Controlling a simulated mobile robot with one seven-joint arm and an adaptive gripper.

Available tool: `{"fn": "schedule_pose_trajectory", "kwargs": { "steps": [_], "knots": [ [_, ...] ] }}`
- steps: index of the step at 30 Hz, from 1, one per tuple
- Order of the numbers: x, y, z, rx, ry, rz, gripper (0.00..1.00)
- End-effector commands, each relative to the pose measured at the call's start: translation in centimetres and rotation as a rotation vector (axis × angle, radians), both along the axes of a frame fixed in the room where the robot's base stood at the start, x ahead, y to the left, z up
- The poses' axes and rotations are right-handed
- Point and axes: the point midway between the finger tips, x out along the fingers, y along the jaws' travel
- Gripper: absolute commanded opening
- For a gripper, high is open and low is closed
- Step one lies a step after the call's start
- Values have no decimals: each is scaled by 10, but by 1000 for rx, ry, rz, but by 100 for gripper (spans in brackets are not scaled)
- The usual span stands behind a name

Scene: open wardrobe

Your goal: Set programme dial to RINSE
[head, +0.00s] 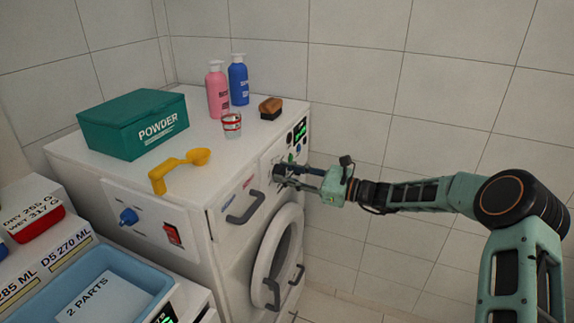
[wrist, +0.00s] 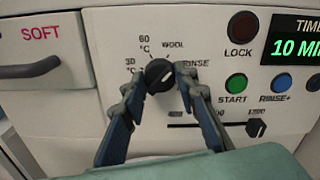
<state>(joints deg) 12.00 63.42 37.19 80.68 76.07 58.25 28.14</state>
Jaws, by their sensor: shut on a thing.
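The programme dial (wrist: 159,72) is a round black knob on the white front panel of the washing machine (head: 225,165). Labels 30 °C, 60 °C, WOOL and RINSE (wrist: 196,64) surround it. The pale mark on the dial slants toward the upper right, the RINSE side; I cannot tell whether it lines up exactly. My gripper (wrist: 160,82) is shut on the dial, one finger on each side. In the head view my gripper (head: 281,174) reaches the panel from the right and hides the dial.
Right of the dial are a red LOCK button (wrist: 242,27), green START (wrist: 236,83), blue RINSE+ (wrist: 282,83) and a display reading 10 MIN (wrist: 296,46). A slider (wrist: 256,128) sits below. The SOFT drawer (wrist: 42,50) is at left. The door (head: 278,250) is below.

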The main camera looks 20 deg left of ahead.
Motion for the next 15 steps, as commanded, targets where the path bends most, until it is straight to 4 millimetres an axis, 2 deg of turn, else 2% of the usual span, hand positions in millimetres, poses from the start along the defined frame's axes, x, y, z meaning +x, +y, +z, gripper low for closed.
{"fn": "schedule_pose_trajectory", "kwargs": {
  "steps": [15],
  "knots": [
    [0,0,2,32,430,0,3]
  ]
}}
